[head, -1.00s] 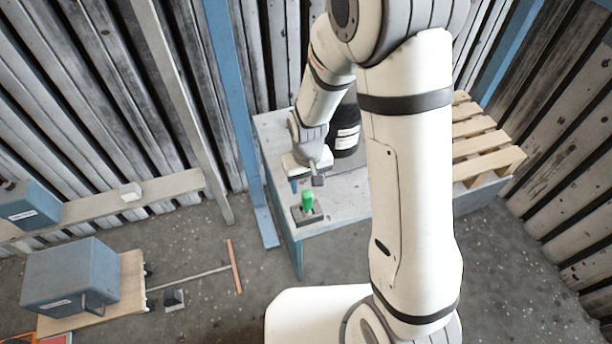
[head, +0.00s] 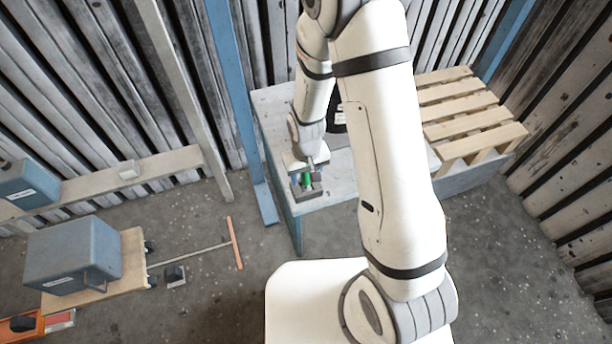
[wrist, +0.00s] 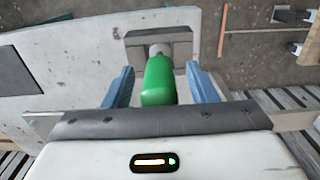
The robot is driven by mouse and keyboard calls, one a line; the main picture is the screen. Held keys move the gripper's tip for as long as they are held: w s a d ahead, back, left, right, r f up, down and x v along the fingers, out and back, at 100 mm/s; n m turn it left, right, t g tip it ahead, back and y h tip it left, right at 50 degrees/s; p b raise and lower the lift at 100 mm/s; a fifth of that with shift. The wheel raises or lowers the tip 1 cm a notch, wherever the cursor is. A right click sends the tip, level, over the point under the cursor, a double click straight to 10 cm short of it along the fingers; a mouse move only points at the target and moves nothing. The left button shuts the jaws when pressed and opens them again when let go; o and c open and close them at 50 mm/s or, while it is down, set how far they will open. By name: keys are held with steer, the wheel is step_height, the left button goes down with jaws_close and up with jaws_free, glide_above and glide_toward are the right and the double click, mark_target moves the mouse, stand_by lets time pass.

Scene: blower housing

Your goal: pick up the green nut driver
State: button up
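The green nut driver (wrist: 157,82) stands between the two blue fingers of my gripper (wrist: 160,88) in the wrist view, with a visible gap on each side. Its far end meets a grey holder (wrist: 160,36) on the table. In the head view the green handle (head: 307,179) shows just under my gripper (head: 308,176), above the holder (head: 308,192) near the table's front left corner. My gripper is open around the handle and the fingers do not appear to touch it.
The pale table (head: 335,165) has a dark container (head: 338,118) behind my arm, partly hidden. A wooden pallet (head: 472,112) lies to the right. A blue post (head: 240,110) rises left of the table. A blue-grey box (head: 75,255) sits on a wheeled board at left.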

jaws_close()
stand_by(0.3)
steer(key=shift+r, duration=0.1)
step_height(320, 180, up, 10)
steer(key=shift+f+p, duration=0.1)
steer(key=shift+p, duration=0.75)
